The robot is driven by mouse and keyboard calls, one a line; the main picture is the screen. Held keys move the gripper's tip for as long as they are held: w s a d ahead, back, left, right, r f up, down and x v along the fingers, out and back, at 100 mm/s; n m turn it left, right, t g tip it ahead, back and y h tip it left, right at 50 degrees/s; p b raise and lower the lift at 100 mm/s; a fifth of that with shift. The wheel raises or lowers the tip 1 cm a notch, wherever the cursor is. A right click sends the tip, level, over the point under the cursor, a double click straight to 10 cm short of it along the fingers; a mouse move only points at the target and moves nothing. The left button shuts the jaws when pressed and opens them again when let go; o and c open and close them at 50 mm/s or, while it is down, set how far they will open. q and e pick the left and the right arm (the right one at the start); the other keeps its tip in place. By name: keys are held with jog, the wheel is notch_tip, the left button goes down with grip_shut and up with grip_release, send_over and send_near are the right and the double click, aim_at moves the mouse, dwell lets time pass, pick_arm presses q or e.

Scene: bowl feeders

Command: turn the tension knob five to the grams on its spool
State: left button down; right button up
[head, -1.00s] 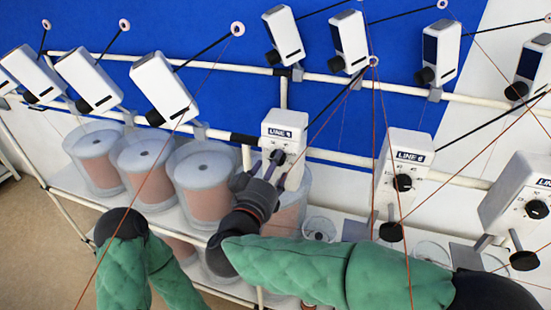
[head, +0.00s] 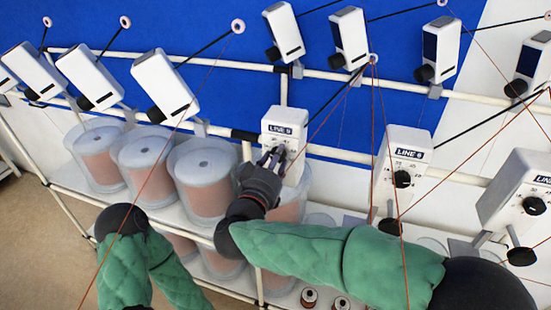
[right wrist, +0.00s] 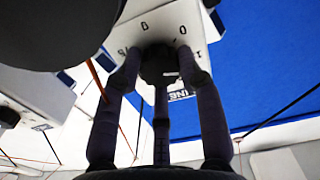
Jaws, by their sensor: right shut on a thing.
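The white tension box labelled LINE, with a blurred digit that looks like 5 (head: 285,118), hangs on the lower white rail near the middle of the head view. My right gripper (head: 272,158) reaches it from below and is shut on the knob on its face. In the right wrist view the fingers (right wrist: 160,72) close around the dark tension knob (right wrist: 158,60), with parts of the dial marks beside it. The knob's pointer and the grams on the spool cannot be read. A copper-coloured spool (head: 290,211) stands below, partly hidden by my arm. My left gripper is out of view.
The LINE 6 box (head: 408,150) with its black knob (head: 402,179) stands to the right, another box (head: 518,190) beyond it. Several tubs of copper-coloured thread (head: 207,190) stand at the left. Thin threads (head: 385,140) cross in front. Small spools (head: 309,298) sit low.

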jog(key=shift+r, duration=0.2)
jog(key=m+b, duration=0.3)
jog(key=m, duration=0.1)
jog(key=shift+m+b, duration=0.3)
jog(key=shift+b, duration=0.05)
jog(key=m+b, duration=0.4)
jog(key=shift+d+r+m, duration=0.1)
jog(key=shift+d+m, duration=0.05)
jog(key=shift+m, duration=0.25)
jog(key=m+b, duration=0.6)
jog(key=m, duration=0.1)
jog(key=shift+b, duration=0.4)
jog(key=shift+m+b, duration=1.55)
jog(key=shift+m, duration=0.35)
jog(key=shift+d, duration=0.1)
